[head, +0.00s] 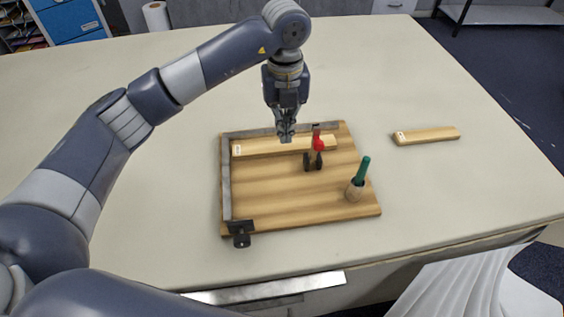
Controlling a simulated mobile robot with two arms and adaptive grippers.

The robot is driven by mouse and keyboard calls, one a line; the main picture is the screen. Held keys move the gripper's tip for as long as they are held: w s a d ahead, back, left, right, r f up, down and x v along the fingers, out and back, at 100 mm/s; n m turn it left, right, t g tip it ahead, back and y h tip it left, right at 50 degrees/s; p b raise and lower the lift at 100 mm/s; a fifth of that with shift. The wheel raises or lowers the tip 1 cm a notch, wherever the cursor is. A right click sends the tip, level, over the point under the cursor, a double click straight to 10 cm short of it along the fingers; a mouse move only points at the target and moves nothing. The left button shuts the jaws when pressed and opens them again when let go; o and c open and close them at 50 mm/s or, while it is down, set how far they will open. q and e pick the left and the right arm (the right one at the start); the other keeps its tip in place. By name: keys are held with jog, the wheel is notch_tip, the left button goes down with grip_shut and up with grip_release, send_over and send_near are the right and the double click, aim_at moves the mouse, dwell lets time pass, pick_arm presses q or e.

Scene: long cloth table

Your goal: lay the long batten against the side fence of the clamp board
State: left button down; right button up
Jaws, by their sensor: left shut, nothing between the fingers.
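The clamp board (290,210) is a wooden board lying flat on the table. A grey fence (226,185) runs along its left edge, and another (250,132) runs along its back edge. The long batten (260,147) lies on the board along the back fence, its labelled left end close to the left fence. I cannot tell whether it touches either fence. My left gripper (287,138) is shut and empty, pointing down over the back of the board, in front of part of the batten. My right gripper is not in view.
A red-tipped toggle clamp (318,145) stands at the batten's right end. A green-handled tool in a wooden holder (356,188) stands at the board's right. A black clamp (240,230) grips the front left corner. A shorter batten (427,135) lies on the table (440,190) to the right.

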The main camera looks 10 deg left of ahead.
aim_at(280, 148)
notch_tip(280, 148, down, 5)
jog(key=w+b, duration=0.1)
jog(key=b, duration=0.3)
pick_arm(q)
notch_tip(280, 148, down, 15)
jog(key=p, duration=0.3)
jog(key=shift+f, duration=0.15)
jog(key=w, duration=0.1)
jog(key=w+a+p, duration=0.1)
jog(key=shift+w, duration=0.4)
jog(key=shift+w+a, duration=0.25)
jog(key=shift+w, duration=0.3)
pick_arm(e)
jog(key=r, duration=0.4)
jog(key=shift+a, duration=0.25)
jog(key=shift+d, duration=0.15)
pick_arm(q)
jog(key=w+b, duration=0.1)
jog(key=w+a+b, duration=0.1)
jog(key=shift+w+f+b, duration=0.2)
jog(key=shift+w+b, duration=0.1)
jog(key=shift+b, duration=0.1)
jog(key=shift+w+a+r+b, duration=0.1)
jog(key=shift+w+a+b, duration=0.15)
jog(key=shift+w, duration=0.3)
jog(key=shift+r, duration=0.1)
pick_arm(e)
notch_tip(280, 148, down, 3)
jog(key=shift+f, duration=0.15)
